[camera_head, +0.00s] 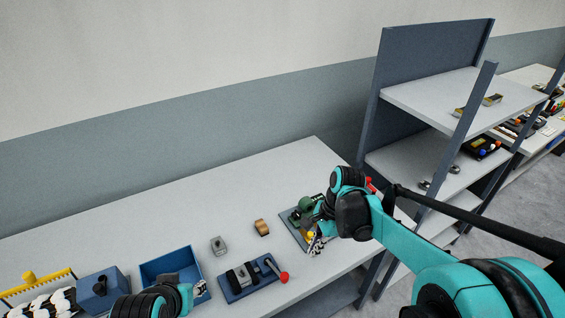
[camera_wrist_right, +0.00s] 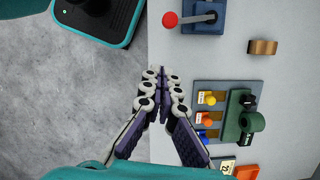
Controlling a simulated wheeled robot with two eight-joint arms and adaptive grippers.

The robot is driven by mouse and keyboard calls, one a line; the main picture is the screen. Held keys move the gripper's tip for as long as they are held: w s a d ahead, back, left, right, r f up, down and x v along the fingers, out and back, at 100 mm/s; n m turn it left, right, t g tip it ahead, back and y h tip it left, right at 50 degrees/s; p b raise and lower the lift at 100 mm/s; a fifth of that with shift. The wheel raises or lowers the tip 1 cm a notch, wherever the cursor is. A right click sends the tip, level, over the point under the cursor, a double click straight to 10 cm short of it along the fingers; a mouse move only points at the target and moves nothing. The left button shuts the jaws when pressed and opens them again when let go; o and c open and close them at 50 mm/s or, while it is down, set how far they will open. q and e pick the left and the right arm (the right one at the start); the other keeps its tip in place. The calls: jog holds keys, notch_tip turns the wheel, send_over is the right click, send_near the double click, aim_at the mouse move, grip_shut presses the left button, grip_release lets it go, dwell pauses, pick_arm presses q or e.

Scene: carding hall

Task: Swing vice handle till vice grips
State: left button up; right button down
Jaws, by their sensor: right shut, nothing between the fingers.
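The vice (camera_head: 246,281) is a blue block with grey and dark jaws at the bench's front edge; its handle (camera_head: 272,265) ends in a red ball (camera_head: 284,276). Part of the vice (camera_wrist_right: 206,14) shows at the top of the right wrist view, with the red ball (camera_wrist_right: 170,19) over the edge. My right gripper (camera_head: 316,245) is shut and empty, to the right of the vice and apart from it. Its fingers (camera_wrist_right: 160,80) meet in the right wrist view. My left gripper (camera_head: 200,288) is beside the vice's left end, largely hidden by its own arm. Whether the jaws grip anything is unclear.
A grey board (camera_wrist_right: 225,133) with coloured knobs and a green part lies close to my right gripper. A brass piece (camera_head: 262,227), a grey block (camera_head: 218,245) and a blue bin (camera_head: 167,257) stand behind the vice. A shelf unit (camera_head: 430,90) stands right.

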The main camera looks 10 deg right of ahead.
jog(key=s+d+f+n+t+h+b, duration=0.2)
jog(key=s+n+t+b, duration=0.5)
jog(key=s+n, duration=0.4)
jog(key=d+n, duration=0.1)
jog(key=n, duration=0.3)
jog(key=shift+d+n+t+h+b, duration=0.3)
jog(key=shift+t+h+b, duration=0.1)
